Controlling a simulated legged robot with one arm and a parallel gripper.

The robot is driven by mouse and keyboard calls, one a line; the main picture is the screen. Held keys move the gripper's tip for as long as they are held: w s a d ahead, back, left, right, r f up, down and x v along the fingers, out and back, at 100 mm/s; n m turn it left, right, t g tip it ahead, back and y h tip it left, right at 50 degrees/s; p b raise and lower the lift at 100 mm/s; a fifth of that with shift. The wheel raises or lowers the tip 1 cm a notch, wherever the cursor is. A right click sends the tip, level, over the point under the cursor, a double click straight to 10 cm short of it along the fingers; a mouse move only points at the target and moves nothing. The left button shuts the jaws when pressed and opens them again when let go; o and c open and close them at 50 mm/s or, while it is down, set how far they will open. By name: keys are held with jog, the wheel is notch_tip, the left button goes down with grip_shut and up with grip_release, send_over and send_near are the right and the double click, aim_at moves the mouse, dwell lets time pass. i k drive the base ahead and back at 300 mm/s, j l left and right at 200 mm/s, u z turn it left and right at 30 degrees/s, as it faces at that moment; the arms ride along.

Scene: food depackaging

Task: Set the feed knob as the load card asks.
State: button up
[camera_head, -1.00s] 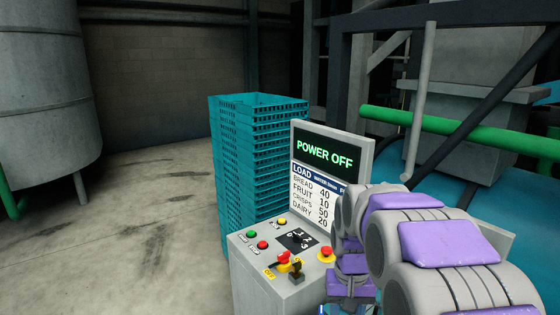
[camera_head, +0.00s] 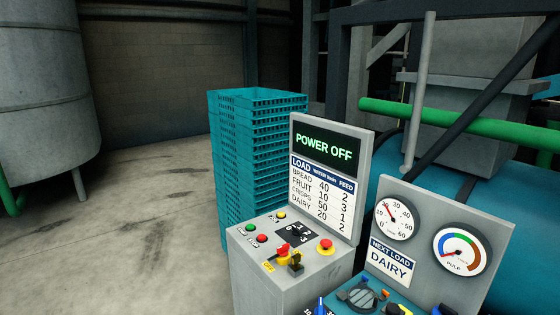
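The load card (camera_head: 325,196) stands upright on the control console. It lists bread 40 and feed 2, fruit 10 and 3, crisps 50 and 1, dairy 20 and 2. A card reading "NEXT LOAD DAIRY" (camera_head: 390,262) is on the gauge panel at the right. A small black numbered dial plate (camera_head: 297,237) with a dark knob is on the console's sloping top; I take it for the feed knob, but cannot read where it points. The screen (camera_head: 324,147) above the card reads "POWER OFF". My gripper is out of view.
Around the dial are green, red and yellow buttons, a red-and-yellow switch (camera_head: 284,255) by an "OFF" label, a black-and-yellow piece (camera_head: 296,263) and a red mushroom button (camera_head: 325,246). Two gauges (camera_head: 461,250) and a grey handwheel (camera_head: 362,296) are at right. Teal crates (camera_head: 262,150) stand behind; left floor is clear.

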aim_at(296, 232)
jog(key=i+j+z, duration=0.15)
jog(key=j, duration=0.2)
jog(key=i+j+z, duration=0.1)
jog(key=j, duration=0.25)
jog(key=i+j+z, duration=0.3)
jog(key=j, duration=0.45)
jog(key=i+j+z, duration=0.1)
jog(key=j, duration=0.3)
jog(key=i+j+z, duration=0.15)
jog(key=j, duration=0.3)
